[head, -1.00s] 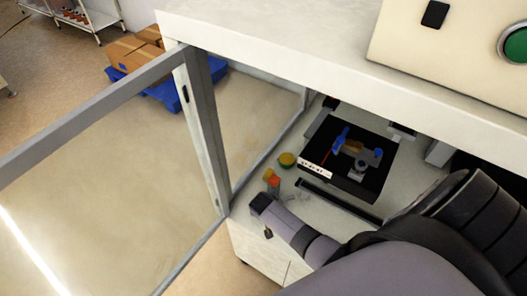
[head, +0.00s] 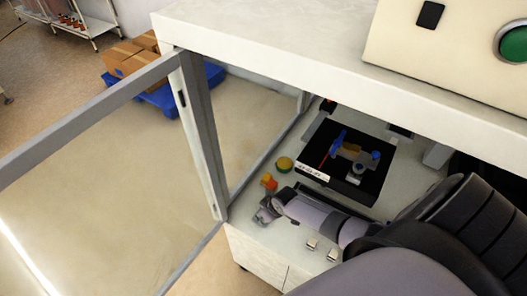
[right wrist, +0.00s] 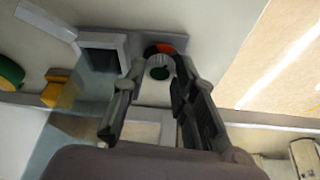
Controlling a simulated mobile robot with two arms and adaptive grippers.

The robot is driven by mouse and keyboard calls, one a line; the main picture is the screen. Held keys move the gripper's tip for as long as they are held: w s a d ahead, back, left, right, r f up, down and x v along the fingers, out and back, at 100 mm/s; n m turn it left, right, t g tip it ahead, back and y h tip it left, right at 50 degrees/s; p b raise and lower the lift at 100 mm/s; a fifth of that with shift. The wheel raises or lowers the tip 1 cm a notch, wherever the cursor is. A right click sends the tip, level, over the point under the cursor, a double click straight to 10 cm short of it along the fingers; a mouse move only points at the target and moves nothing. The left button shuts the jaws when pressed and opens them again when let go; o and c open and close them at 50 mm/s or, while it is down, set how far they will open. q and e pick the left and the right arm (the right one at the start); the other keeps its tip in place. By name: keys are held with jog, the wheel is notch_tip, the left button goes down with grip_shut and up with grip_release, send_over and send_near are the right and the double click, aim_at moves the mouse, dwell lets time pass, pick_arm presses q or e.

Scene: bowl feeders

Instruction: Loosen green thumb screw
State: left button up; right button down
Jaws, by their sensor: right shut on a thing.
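The screw cannot be made out there; the gripper hides that spot. My left gripper is not in view.
A green and yellow round knob (head: 284,164) stands just behind the gripper. A black plate (head: 318,177) with blue and grey parts lies further in. The open door frame (head: 197,130) stands close on the left, and the cabinet top (head: 270,55) overhangs the space.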

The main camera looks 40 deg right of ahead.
jog(key=shift+n, duration=0.6)
jog(key=shift+y+b, duration=0.3)
jog(key=c, duration=1.3)
grip_release()
